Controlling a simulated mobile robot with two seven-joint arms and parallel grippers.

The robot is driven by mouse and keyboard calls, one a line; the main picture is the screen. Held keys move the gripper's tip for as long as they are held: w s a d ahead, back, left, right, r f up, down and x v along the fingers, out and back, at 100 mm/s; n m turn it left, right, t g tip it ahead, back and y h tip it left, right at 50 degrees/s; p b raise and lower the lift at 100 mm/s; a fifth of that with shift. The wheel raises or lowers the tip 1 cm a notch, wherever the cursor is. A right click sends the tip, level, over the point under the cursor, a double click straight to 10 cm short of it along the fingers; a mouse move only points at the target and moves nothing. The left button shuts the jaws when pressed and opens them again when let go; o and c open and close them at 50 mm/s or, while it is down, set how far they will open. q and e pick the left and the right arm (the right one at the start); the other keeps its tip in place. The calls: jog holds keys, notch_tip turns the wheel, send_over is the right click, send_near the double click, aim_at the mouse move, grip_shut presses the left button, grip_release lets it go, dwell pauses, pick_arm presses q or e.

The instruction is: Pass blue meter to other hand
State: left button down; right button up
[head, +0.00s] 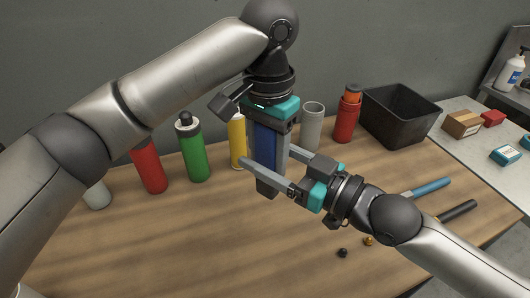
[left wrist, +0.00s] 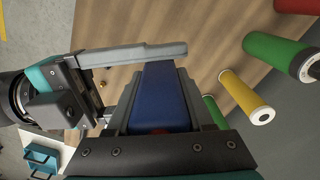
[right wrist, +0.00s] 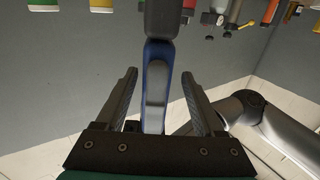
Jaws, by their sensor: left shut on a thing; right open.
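The blue meter (head: 265,145) hangs above the table between the fingers of my left gripper (head: 267,168), which points down and is shut on it. It shows as a blue block in the left wrist view (left wrist: 162,98). My right gripper (head: 267,156) comes in from the right, open, with one finger on each side of the meter. In the right wrist view, the meter (right wrist: 147,55) stands between the open fingers, with gaps on both sides. A grey part, apparently a left finger, covers its middle there. The meter's lower end is partly hidden in the head view.
Behind the grippers on the wooden table (head: 180,245) stand red (head: 150,168), green (head: 193,150) and yellow (head: 237,140) bottles, a grey cylinder (head: 312,127) and another red bottle (head: 346,118). A black bin (head: 400,112) is at back right. The front table area is mostly clear.

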jog(key=shift+w+a, duration=0.1)
jog(key=shift+a, duration=0.05)
jog(key=c, duration=0.7)
jog(key=shift+a, duration=0.1)
grip_shut()
pick_arm(q)
jog(key=shift+c, duration=1)
grip_release()
jog(key=shift+w, duration=0.1)
pick_arm(e)
jog(key=shift+s, duration=0.2)
pick_arm(q)
jog(key=shift+r, duration=0.1)
